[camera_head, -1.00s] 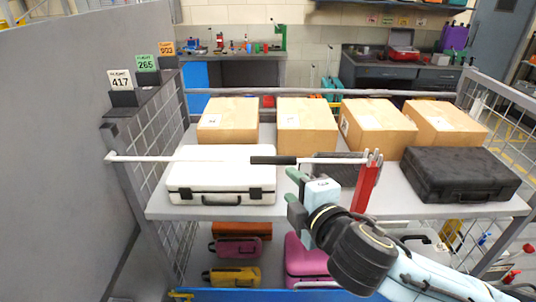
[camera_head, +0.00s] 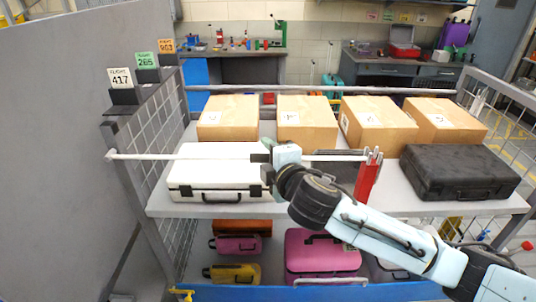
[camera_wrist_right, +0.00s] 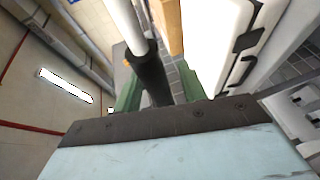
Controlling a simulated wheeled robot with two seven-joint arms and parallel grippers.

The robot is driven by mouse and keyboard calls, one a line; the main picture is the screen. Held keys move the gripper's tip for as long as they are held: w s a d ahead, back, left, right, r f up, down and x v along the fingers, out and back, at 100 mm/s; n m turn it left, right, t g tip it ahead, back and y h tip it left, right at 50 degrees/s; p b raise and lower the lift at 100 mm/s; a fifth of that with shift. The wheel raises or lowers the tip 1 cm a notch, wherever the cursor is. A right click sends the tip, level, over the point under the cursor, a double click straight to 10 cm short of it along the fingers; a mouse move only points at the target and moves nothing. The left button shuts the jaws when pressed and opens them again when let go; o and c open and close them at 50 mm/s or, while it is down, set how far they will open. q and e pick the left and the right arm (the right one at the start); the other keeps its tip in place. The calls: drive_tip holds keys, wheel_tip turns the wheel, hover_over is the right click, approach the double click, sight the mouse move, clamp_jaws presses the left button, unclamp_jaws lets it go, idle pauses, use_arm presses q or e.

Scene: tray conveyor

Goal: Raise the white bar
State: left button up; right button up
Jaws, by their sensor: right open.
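The white bar (camera_head: 215,157) lies level across the front of the cart's upper shelf, from a pivot on the left post to a red forked bracket (camera_head: 367,180) on the right. Its black grip (camera_head: 260,158) is partly hidden by my right gripper (camera_head: 267,160). In the right wrist view the white bar (camera_wrist_right: 124,22) and black grip (camera_wrist_right: 151,74) run between the green fingers of my right gripper (camera_wrist_right: 158,88). The fingers are open, one on each side of the grip. My left gripper is not in view.
A white case (camera_head: 215,178) lies just behind and below the bar, close to my right gripper. A black case (camera_head: 458,172) lies at the right of the shelf (camera_head: 390,207). Several cardboard boxes (camera_head: 228,120) stand behind. Mesh side panels (camera_head: 160,130) bound the cart.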

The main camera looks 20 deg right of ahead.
drive_tip(key=shift+w, duration=0.3)
drive_tip(key=shift+c, duration=0.3)
clamp_jaws()
